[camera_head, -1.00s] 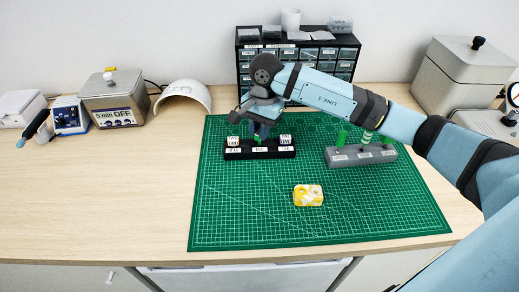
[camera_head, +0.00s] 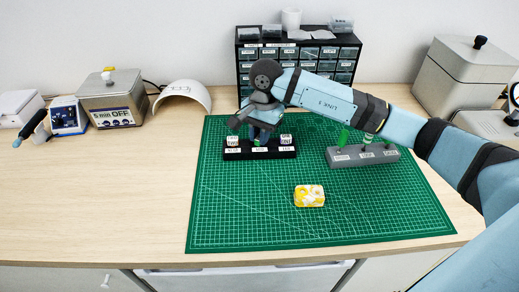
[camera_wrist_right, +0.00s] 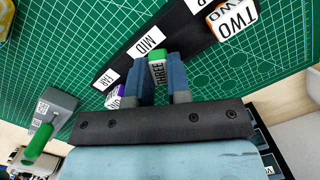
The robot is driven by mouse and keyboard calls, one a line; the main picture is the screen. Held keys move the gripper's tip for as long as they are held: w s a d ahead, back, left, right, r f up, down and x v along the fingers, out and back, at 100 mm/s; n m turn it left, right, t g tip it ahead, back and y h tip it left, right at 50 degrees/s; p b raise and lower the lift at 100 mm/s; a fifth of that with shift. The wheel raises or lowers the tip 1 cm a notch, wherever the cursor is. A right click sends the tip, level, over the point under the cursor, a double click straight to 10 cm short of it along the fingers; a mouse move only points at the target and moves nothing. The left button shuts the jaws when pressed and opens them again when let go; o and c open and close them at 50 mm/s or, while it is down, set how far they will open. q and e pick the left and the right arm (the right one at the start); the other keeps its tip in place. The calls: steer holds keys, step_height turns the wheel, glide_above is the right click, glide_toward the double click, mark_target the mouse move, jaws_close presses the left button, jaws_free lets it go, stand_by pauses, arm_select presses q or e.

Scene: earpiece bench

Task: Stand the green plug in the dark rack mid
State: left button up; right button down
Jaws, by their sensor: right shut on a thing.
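The dark rack (camera_head: 232,155) stands at the back of the green mat, with a label on each of its three places. My right gripper (camera_head: 257,137) points down over its middle. In the right wrist view, the gripper (camera_wrist_right: 161,72) is shut on the green plug (camera_wrist_right: 158,66), marked THREE, beside the MID label. The plug's lower end is hidden, so I cannot tell whether it is seated. A white-labelled plug marked TWO (camera_wrist_right: 236,20) stands at one end of the rack. A purple plug with a white label (camera_wrist_right: 115,97) stands at the FAR end. My left gripper is out of view.
A grey rack (camera_head: 362,158) with a green plug (camera_head: 343,137) stands to the right, partly behind my right arm. A yellow and white block (camera_head: 309,196) lies on the mat (camera_head: 240,215). A drawer cabinet (camera_head: 345,53) stands behind. The mat's front is clear.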

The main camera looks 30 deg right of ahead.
steer(key=c, duration=1)
jaws_free()
step_height(320, 180, up, 14)
steer(key=d, duration=0.1)
steer(key=shift+w+d+f, duration=0.15)
steer(key=shift+w+d, duration=0.2)
steer(key=shift+w, duration=0.05)
